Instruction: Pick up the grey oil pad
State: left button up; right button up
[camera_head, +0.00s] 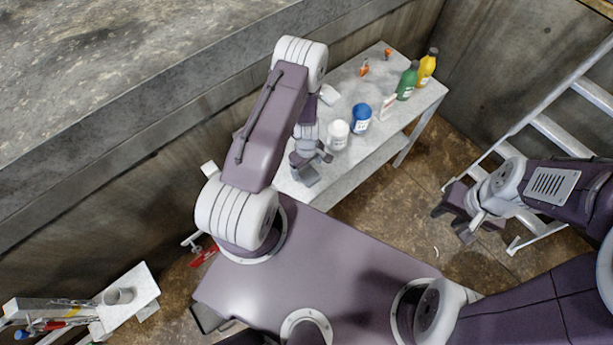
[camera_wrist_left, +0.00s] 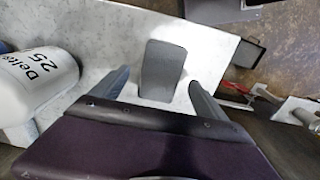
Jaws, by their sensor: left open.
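The grey oil pad (camera_wrist_left: 164,68) lies on the white tabletop near its edge in the left wrist view. It is a small, dark grey rounded rectangle. In the head view, a grey patch (camera_head: 306,177) that seems to be the pad shows just below my left gripper (camera_head: 311,160). My left gripper is open, with one finger on each side of the pad's near end in the wrist view (camera_wrist_left: 158,80). I cannot tell how high the fingers are above the table. My right gripper (camera_head: 453,223) is open and empty, over the floor at the right.
On the table (camera_head: 378,132) stand a white tub (camera_head: 338,135), a blue tub (camera_head: 361,118), a green bottle (camera_head: 407,82) and a yellow bottle (camera_head: 427,68). The white tub (camera_wrist_left: 38,80) is close left in the wrist view. A ladder (camera_head: 565,125) leans at the right.

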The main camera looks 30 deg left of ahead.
aim_at(306, 171)
pick_arm(q)
notch_tip(306, 171, down, 4)
jog(key=shift+s+r+b, duration=0.1)
jog(key=shift+r+b, duration=0.1)
jog(key=shift+b, duration=1)
jog(key=shift+r, duration=0.2)
pick_arm(e)
notch_tip(306, 171, down, 4)
jog(key=shift+r, duration=0.15)
